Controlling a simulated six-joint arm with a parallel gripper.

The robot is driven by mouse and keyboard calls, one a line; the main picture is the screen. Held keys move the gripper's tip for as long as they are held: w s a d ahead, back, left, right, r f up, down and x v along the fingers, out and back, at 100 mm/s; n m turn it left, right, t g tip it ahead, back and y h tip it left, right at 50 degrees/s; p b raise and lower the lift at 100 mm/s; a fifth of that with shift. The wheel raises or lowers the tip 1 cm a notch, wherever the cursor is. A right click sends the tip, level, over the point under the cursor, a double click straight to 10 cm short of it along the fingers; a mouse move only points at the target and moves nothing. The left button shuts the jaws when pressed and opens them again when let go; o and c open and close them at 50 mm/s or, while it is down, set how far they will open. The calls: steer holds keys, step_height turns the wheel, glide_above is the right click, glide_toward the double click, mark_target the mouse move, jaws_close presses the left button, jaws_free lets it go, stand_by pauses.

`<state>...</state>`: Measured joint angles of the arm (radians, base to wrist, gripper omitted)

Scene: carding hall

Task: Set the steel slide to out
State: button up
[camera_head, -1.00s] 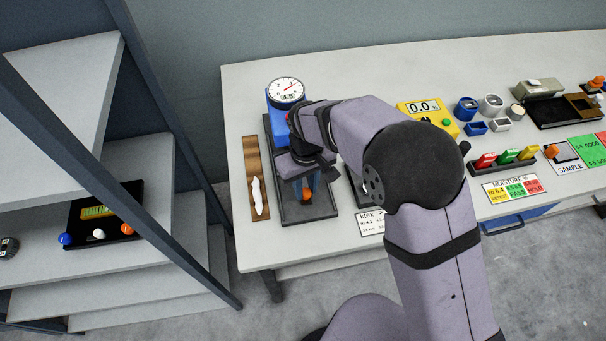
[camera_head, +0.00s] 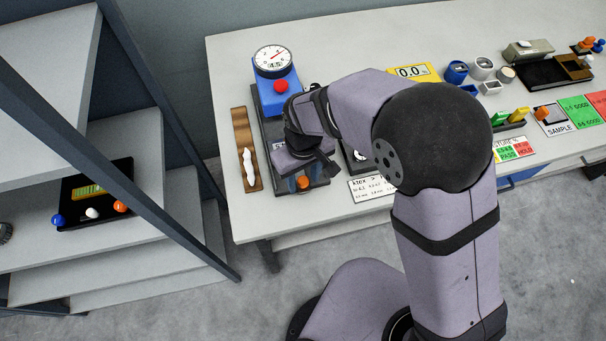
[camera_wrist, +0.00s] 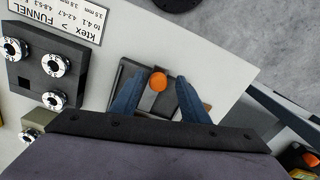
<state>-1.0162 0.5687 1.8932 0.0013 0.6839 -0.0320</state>
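An orange knob (camera_head: 303,182) stands at the front end of the black base (camera_head: 264,140) of the blue dial gauge (camera_head: 275,92). In the wrist view the knob (camera_wrist: 158,81) shows round, seen from above, with a pale grey strip (camera_wrist: 157,103) beside it that looks like the steel slide. My gripper (camera_wrist: 157,88) has its two blue fingers spread on either side of the knob, with gaps showing. It is open and empty. In the head view my gripper (camera_head: 304,174) is over the front of the base; my wrist hides most of the slide.
A wooden tray (camera_head: 241,135) with a white sliver lies left of the base. A black block with several dials (camera_wrist: 42,62) and a label card (camera_wrist: 62,15) are close by. The bench's front edge is near the knob. A shelf unit (camera_head: 150,215) stands to the left.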

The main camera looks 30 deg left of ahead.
steer(key=shift+w, duration=0.1)
steer(key=shift+a+r, duration=0.1)
steer(key=shift+r, duration=0.35)
steer(key=shift+r+b, duration=1)
steer(key=shift+r, duration=2.2)
steer(key=shift+w+a, duration=0.15)
steer(key=shift+a, duration=0.15)
steer(key=s+d+f, duration=0.4)
steer(key=d+f, duration=0.1)
steer(key=d, duration=0.1)
steer(key=w+d+r+m, duration=0.1)
steer(key=d+m, duration=0.5)
steer(key=d, duration=0.8)
steer(key=w+d+r+m, duration=0.2)
steer(key=d+m, duration=0.4)
steer(key=d, duration=0.9)
steer(key=shift+w+d, duration=0.2)
steer(key=shift+w, duration=0.4)
